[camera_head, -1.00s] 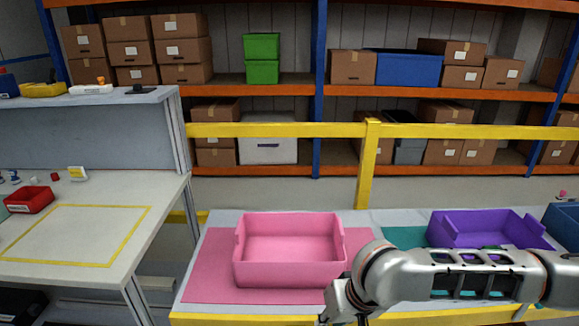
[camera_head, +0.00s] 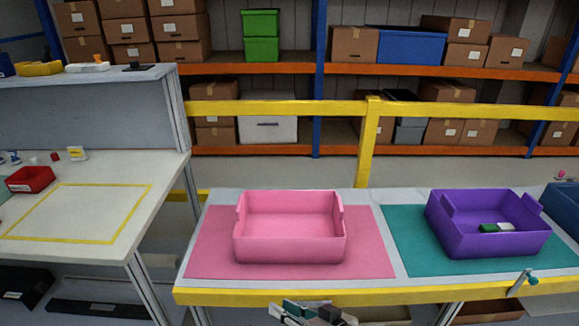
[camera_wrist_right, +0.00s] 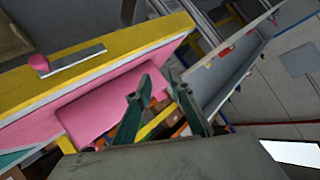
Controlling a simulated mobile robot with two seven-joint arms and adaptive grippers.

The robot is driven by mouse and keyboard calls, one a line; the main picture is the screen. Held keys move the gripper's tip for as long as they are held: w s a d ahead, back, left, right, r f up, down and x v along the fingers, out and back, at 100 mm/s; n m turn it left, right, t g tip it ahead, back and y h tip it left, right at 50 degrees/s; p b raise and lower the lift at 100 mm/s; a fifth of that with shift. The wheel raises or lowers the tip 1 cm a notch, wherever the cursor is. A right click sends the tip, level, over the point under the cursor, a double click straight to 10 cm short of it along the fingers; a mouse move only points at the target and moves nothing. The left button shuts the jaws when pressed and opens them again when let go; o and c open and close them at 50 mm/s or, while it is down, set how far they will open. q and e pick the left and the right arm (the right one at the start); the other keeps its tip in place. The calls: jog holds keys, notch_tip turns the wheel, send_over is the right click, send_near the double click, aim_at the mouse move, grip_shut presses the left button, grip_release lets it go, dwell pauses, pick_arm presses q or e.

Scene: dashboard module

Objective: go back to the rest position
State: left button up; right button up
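My right gripper (camera_head: 310,314) shows at the bottom edge of the head view, in front of and below the yellow table edge. It is partly cut off by the frame. In the right wrist view its two green fingers (camera_wrist_right: 163,92) stand apart with nothing between them, so it is open. The pink bin (camera_head: 290,250) stands upright on a pink mat (camera_head: 369,255) and looks empty from here. The purple bin (camera_head: 490,247) stands on a teal mat (camera_head: 405,240) with a green and white item (camera_head: 495,228) inside. My left gripper is not in view.
A white workbench (camera_head: 80,215) with a red tray (camera_head: 30,179) and a yellow outline stands at the left. A blue bin (camera_head: 567,215) is at the right edge. Yellow railing (camera_head: 270,109) and shelves stand behind.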

jog(key=s+d+f+h, duration=0.2)
jog(key=s+d+f, duration=0.2)
jog(key=d, duration=0.3)
jog(key=s+d+f+t+h, duration=0.1)
jog(key=s+d+f+h, duration=0.1)
jog(key=s+d+f, duration=0.2)
jog(key=s+d+f+h, duration=0.2)
jog(key=s+d+f, duration=0.1)
jog(key=d+f, duration=0.4)
jog(key=d, duration=0.3)
jog(key=shift+s+d+n+t+h, duration=0.15)
jog(key=shift+s+n+t+h, duration=0.15)
jog(key=shift+s+n+t, duration=0.1)
